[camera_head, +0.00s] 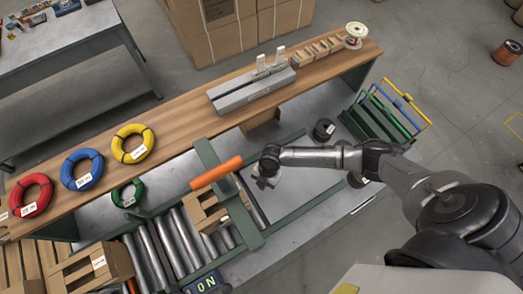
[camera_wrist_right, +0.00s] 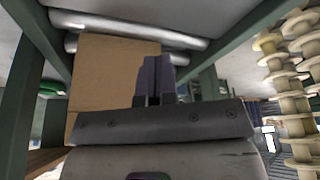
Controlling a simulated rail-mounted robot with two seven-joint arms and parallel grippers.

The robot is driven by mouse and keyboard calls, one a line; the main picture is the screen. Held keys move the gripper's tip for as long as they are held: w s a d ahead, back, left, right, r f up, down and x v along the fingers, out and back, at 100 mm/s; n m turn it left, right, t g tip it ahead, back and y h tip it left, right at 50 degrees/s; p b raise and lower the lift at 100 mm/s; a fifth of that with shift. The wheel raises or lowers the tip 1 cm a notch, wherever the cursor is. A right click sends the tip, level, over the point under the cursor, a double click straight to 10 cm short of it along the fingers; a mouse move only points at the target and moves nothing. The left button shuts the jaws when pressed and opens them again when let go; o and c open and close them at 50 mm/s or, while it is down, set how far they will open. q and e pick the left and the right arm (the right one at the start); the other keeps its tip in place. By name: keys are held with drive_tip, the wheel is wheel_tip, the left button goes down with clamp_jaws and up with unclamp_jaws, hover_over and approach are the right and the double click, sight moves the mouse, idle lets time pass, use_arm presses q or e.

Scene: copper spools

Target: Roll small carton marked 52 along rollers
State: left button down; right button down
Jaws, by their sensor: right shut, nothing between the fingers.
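A small brown carton (camera_head: 203,212) sits on the metal rollers (camera_head: 172,243) beside the green frame with the orange handle. No number is legible on either carton. My right arm reaches in from the right; my right gripper (camera_head: 265,182) is low beside the green frame, partly hidden under its wrist. In the right wrist view the fingers of my right gripper (camera_wrist_right: 153,72) are shut and empty, in front of a plain carton face (camera_wrist_right: 105,85); I cannot tell whether they touch it. My left gripper is not in view.
The green frame with its orange handle (camera_head: 217,172) stands across the rollers. Red (camera_head: 31,195), blue (camera_head: 83,169) and yellow (camera_head: 133,144) coils lie on the wooden shelf. A green wire rack (camera_head: 385,118) stands at right.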

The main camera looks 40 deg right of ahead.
drive_tip(key=p+v, duration=0.5)
drive_tip(key=v, duration=0.2)
drive_tip(key=shift+s+a+r+p, duration=0.25)
drive_tip(key=shift+s+r+p, duration=0.1)
drive_tip(key=shift+s+r, duration=0.2)
drive_tip(key=s+a+r+m+t, duration=0.2)
drive_tip(key=s+a+r+m, duration=0.5)
drive_tip(key=a, duration=0.4)
drive_tip(key=s+d+r+m+t+h, duration=0.2)
drive_tip(key=s+d+r+m+h, duration=0.1)
drive_tip(key=s+d+r+m, duration=0.5)
drive_tip(key=d+m, duration=0.2)
drive_tip(key=m, duration=0.2)
drive_tip(key=shift+r+m+t+h, duration=0.15)
drive_tip(key=shift+m+t+h, duration=0.15)
drive_tip(key=shift+t, duration=0.1)
